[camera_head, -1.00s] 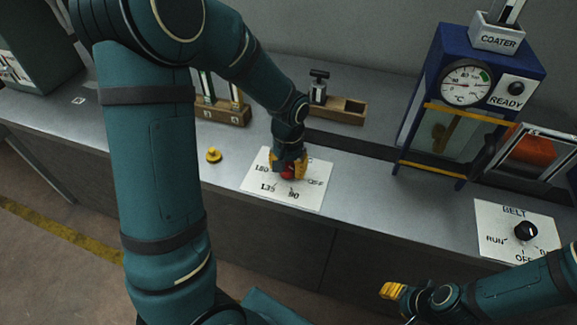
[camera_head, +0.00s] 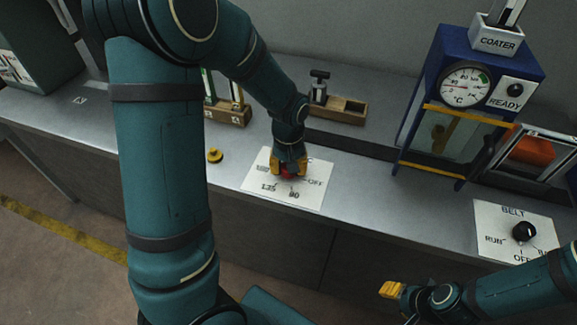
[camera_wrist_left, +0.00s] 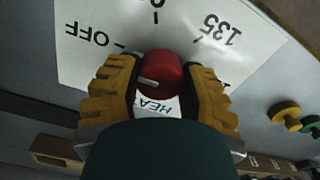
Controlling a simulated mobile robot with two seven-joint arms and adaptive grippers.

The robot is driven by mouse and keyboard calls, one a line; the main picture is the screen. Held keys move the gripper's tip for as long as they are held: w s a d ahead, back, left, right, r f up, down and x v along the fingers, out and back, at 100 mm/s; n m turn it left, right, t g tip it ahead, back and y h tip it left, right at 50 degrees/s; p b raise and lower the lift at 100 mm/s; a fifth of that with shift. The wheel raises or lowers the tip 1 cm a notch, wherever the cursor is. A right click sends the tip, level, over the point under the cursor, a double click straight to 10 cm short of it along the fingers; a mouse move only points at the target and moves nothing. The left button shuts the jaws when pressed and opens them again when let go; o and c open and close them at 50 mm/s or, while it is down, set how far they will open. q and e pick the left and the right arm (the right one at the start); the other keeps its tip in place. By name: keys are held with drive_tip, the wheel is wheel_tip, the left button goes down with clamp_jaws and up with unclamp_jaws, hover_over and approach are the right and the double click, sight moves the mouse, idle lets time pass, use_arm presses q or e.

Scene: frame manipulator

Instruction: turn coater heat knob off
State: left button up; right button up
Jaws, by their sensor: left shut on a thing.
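The red heat knob (camera_head: 288,172) sits on a white dial plate (camera_head: 258,184) marked OFF, 90, 135 and more on the bench. In the left wrist view the knob (camera_wrist_left: 162,72) has a white mark on its left side, pointing left and slightly below the OFF tick's direction. My left gripper (camera_head: 289,167) is over the plate, its yellow fingers shut on the knob from both sides. It also shows in the left wrist view (camera_wrist_left: 160,85). The HEAT lettering is partly hidden. My right gripper (camera_head: 391,290) is at the lower right, away from the bench; its opening is unclear.
The blue coater (camera_head: 492,50) with a gauge (camera_head: 466,84) and READY lamp (camera_head: 515,89) stands at the right. A belt plate (camera_head: 495,215) with a black knob (camera_head: 524,231) is near the right edge. A yellow piece (camera_head: 214,155) lies left of the dial. A wooden tray (camera_head: 345,112) is behind.

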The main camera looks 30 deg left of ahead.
use_arm(q)
drive_tip(key=o, duration=1.2)
drive_tip(key=shift+r, duration=0.1)
drive_tip(key=shift+r, duration=0.3)
wheel_tip(320, 180, up, 11)
drive_tip(key=shift+r, duration=0.1)
